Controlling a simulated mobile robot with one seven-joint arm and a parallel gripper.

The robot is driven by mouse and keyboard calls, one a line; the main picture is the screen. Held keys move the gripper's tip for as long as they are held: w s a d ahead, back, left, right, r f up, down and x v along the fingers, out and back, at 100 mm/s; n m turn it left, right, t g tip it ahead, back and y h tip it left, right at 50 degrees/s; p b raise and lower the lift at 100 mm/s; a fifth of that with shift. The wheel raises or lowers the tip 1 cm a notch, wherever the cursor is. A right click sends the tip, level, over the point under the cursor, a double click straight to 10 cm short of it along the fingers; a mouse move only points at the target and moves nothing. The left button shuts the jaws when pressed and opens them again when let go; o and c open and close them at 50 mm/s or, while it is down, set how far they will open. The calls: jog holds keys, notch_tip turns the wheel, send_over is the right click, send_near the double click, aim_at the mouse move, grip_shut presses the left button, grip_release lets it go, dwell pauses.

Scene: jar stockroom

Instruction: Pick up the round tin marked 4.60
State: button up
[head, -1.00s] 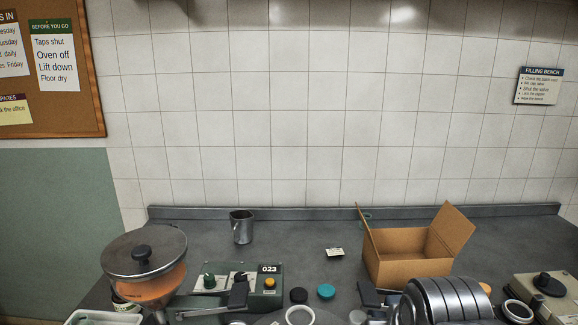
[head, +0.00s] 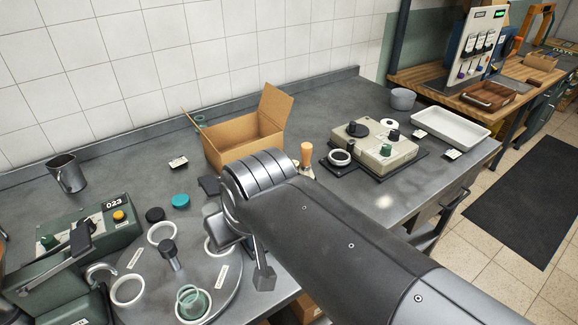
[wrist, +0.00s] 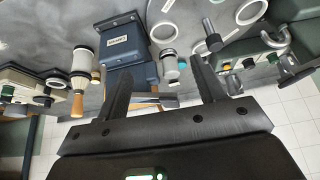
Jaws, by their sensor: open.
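I cannot make out a round tin marked 4.60 in either view; the small labels are too small to read. My gripper (wrist: 161,72) is open and empty in the wrist view, its two dark fingers apart. In the head view my arm reaches in from the lower right, and its end is over the bench (head: 330,118) beside the grey turntable (head: 222,300). The arm hides part of the bench behind it.
An open cardboard box (head: 238,145) stands behind my arm. A green machine marked 023 (head: 85,225) and a metal jug (head: 68,173) are on the left. A beige machine (head: 375,148) and a white tray (head: 450,128) are on the right, near a wooden bench.

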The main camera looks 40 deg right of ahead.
jog(key=w+d+r+g+h, duration=0.1)
jog(key=w+d, duration=0.2)
jog(key=w, duration=0.3)
jog(key=w+d+r+g, duration=0.1)
jog(key=w+d+r, duration=0.15)
jog(key=w, duration=0.35)
jog(key=m+g, duration=0.2)
send_near(294, 163)
jog(key=shift+y, duration=0.4)
jog(key=f, duration=0.5)
jog(key=shift+w+d+f, duration=0.1)
jog(key=shift+w+d, duration=0.15)
jog(key=shift+w+d+f, duration=0.1)
jog(key=shift+w+f, duration=0.1)
jog(key=shift+f, duration=1.3)
jog(key=shift+w+f, duration=0.25)
jog(key=shift+f, duration=1.25)
jog(key=shift+c, duration=0.3)
jog(key=c, duration=1)
